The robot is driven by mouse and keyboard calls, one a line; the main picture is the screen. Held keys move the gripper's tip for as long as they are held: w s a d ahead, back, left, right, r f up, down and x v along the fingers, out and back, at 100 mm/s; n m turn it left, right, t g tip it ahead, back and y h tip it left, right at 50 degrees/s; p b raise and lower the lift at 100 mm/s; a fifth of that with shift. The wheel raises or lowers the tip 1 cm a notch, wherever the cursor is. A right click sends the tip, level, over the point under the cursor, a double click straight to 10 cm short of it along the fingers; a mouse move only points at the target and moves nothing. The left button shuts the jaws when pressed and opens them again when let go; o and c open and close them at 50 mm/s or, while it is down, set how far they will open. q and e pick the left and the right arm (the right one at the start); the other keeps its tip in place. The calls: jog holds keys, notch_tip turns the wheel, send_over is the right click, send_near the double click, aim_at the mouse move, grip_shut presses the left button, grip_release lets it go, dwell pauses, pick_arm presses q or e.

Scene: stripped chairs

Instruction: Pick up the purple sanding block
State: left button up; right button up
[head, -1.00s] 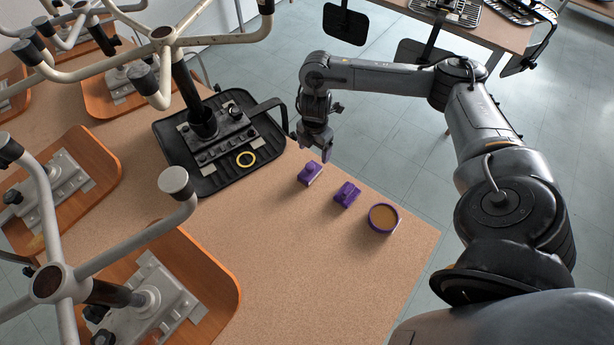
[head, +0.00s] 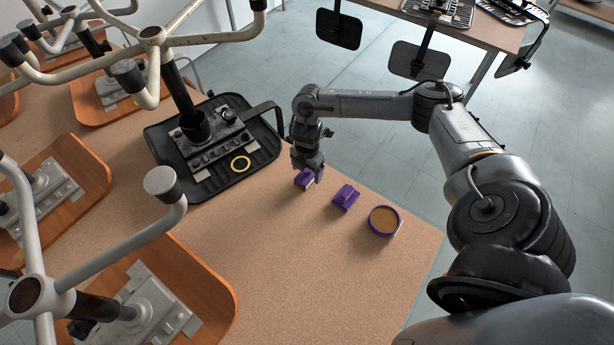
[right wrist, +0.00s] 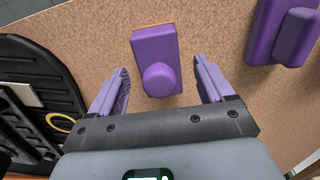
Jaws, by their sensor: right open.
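A purple block with a round knob (head: 302,182) lies on the tan tabletop. In the right wrist view this block (right wrist: 154,48) shows a thin orange-tan edge at its far end. A second purple block with a bar-shaped grip (head: 346,196) lies to its right; it also shows at the top right of the wrist view (right wrist: 266,35). I cannot tell from looks alone which is the sanding block. My right gripper (head: 309,177) is over the knobbed block. Its purple-padded fingers (right wrist: 160,78) are open, one either side of the knob end, with visible gaps. My left gripper is out of view.
A round purple-rimmed disc (head: 384,220) lies right of the blocks. A black chair panel (head: 160,145) with a yellow ring (head: 241,163) is just left of my right gripper. Stripped chair frames (head: 157,185) crowd the left. The front of the table is clear.

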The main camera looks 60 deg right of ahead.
jog(key=shift+f, duration=0.1)
jog(key=c, duration=1.2)
jog(key=shift+r, duration=0.65)
notch_tip(320, 180, up, 3)
jog(key=shift+d+r+p, duration=0.1)
jog(key=shift+r+p, duration=0.05)
jog(key=shift+p, duration=0.3)
jog(key=s+d+r, duration=0.6)
jog(key=d, duration=0.3)
jog(key=shift+s+r, duration=0.2)
jog(key=shift+s, duration=0.2)
jog(key=shift+d, duration=0.1)
